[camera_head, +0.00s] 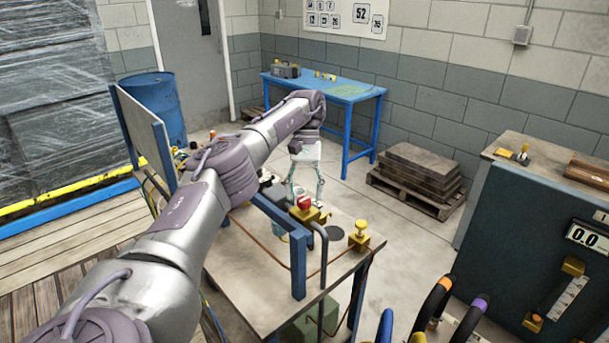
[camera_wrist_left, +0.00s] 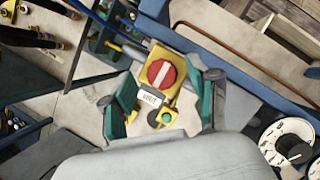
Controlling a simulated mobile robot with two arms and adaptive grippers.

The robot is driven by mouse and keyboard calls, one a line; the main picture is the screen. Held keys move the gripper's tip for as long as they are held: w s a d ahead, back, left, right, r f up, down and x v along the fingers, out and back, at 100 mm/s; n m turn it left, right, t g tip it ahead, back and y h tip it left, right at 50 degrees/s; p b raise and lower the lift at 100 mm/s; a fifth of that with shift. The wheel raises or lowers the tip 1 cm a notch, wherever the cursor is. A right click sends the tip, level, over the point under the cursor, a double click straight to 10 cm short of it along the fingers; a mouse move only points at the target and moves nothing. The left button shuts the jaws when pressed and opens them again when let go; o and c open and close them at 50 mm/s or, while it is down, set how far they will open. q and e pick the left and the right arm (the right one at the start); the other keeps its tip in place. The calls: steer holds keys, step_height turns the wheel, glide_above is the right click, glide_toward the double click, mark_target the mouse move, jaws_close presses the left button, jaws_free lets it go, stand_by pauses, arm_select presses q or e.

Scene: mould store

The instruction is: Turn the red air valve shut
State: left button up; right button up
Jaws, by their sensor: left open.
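The red air valve (camera_head: 304,202) is a round red knob on a yellow block at the edge of the workbench (camera_head: 240,262). In the left wrist view the knob (camera_wrist_left: 161,73) has a white bar running diagonally across its face. My left gripper (camera_head: 306,192) points down above the valve, open and empty. In the wrist view its green-padded fingers (camera_wrist_left: 163,92) stand apart, with the knob between and just beyond their tips; I see no contact. A small white label (camera_wrist_left: 150,98) lies below the knob. My right gripper is not in view.
A blue post (camera_head: 298,265) rises at the bench's near side. A green button (camera_wrist_left: 166,117) on yellow is close to the fingers. A dark cabinet (camera_head: 535,240) stands at right.

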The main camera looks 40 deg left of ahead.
mark_target(304, 198)
arm_select(q)
step_height(304, 198, up, 9)
steer(key=shift+f, duration=0.15)
stand_by(0.4)
stand_by(0.5)
